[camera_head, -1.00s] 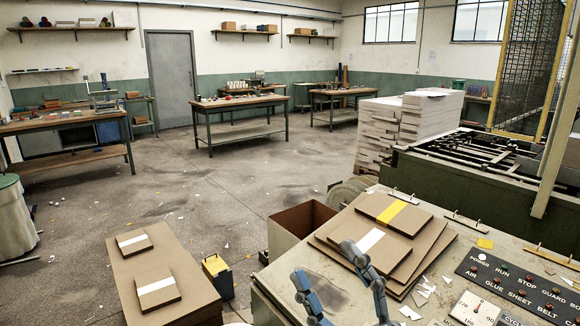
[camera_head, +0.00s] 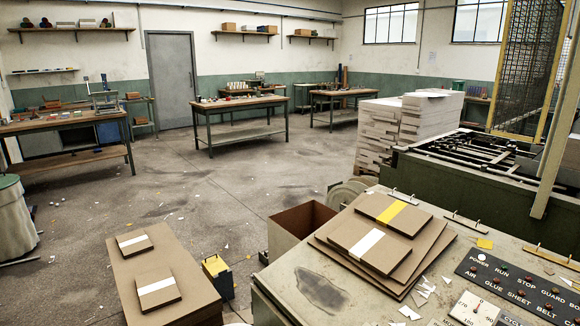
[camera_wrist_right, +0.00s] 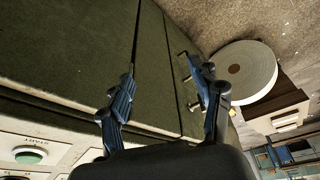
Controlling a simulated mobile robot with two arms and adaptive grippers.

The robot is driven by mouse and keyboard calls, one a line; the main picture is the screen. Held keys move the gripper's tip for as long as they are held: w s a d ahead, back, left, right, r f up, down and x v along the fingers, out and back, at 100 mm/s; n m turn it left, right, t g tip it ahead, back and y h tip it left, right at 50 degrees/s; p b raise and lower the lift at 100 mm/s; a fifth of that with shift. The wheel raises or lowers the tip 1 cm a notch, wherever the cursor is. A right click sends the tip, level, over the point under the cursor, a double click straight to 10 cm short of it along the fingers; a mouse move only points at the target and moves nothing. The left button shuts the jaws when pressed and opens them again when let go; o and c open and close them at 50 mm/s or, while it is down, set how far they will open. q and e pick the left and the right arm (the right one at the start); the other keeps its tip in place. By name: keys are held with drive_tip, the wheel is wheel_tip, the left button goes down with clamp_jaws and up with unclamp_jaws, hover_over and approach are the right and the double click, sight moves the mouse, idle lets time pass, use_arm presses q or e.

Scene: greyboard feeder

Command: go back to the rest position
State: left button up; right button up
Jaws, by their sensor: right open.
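My right gripper (camera_wrist_right: 163,108) shows in the right wrist view with its two blue fingers spread apart and nothing between them. It is beside the green machine body (camera_wrist_right: 70,60), with a control panel with a green button at the lower left. Neither gripper shows in the head view now. A board bundle with a white band (camera_head: 372,248) and one with a yellow band (camera_head: 395,212) lie on brown sheets on the machine top (camera_head: 270,270). Two more white-banded bundles (camera_head: 158,293) (camera_head: 134,243) lie on the brown board stack (camera_head: 180,255) at the left.
An open cardboard box (camera_head: 297,225) stands between the stack and the machine. A yellow-topped container (camera_head: 217,276) is on the floor. A control panel (camera_head: 520,288) is at the right. A white roll (camera_wrist_right: 243,72) shows in the wrist view.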

wheel_tip(320, 180, down, 24)
drive_tip(key=s+g, duration=0.1)
drive_tip(key=s, duration=0.1)
drive_tip(key=s+d+f+g, duration=0.1)
drive_tip(key=s+d+f, duration=0.2)
drive_tip(key=s+f, duration=1.2)
drive_tip(key=shift+s+f, duration=0.4)
drive_tip(key=shift+s, duration=0.45)
